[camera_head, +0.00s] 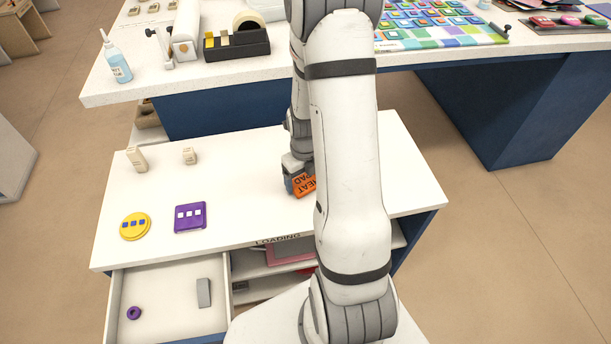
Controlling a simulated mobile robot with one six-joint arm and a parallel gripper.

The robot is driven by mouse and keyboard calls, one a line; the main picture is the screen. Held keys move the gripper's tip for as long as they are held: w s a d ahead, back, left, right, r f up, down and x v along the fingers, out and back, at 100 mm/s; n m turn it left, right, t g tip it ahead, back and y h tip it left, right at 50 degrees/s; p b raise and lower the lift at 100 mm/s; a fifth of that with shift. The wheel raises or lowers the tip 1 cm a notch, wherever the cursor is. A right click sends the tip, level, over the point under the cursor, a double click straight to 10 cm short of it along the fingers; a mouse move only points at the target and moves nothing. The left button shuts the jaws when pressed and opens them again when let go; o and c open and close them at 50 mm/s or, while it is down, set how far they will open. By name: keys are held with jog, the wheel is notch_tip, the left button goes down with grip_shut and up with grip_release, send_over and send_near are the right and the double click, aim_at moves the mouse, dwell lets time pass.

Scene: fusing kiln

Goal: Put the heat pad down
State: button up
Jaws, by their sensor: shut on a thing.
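The heat pad (305,185) is orange with dark lettering that reads in part "HEAT PAD". It shows at the middle of the white cabinet top, partly hidden behind my arm. My gripper (296,180) is shut on the heat pad, low over the cabinet top (250,180). My arm hides part of the gripper and the pad's right side. I cannot tell whether the pad touches the surface.
A yellow round piece (136,226), a purple square piece (190,217) and two small beige blocks (137,158) stand on the left of the top. An open drawer (170,300) juts out at front left. A workbench (230,75) with tools stands behind.

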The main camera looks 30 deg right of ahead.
aim_at(304, 180)
jog(key=shift+f, duration=0.1)
jog(key=o, duration=0.5)
jog(key=shift+f, duration=0.1)
jog(key=o, duration=0.4)
jog(key=shift+r, duration=0.2)
notch_tip(304, 180, up, 11)
jog(key=p, duration=0.1)
jog(key=s+a+r+n+t, duration=0.1)
jog(key=s+a+r+n, duration=0.5)
jog(key=n, duration=1.1)
jog(key=s+a+r+n+t, duration=0.1)
jog(key=s+a+r+n, duration=0.4)
jog(key=n, duration=1.2)
notch_tip(304, 180, up, 4)
jog(key=shift+s+a+f+n, duration=0.2)
jog(key=shift+s+a+n, duration=0.2)
jog(key=shift+s, duration=0.45)
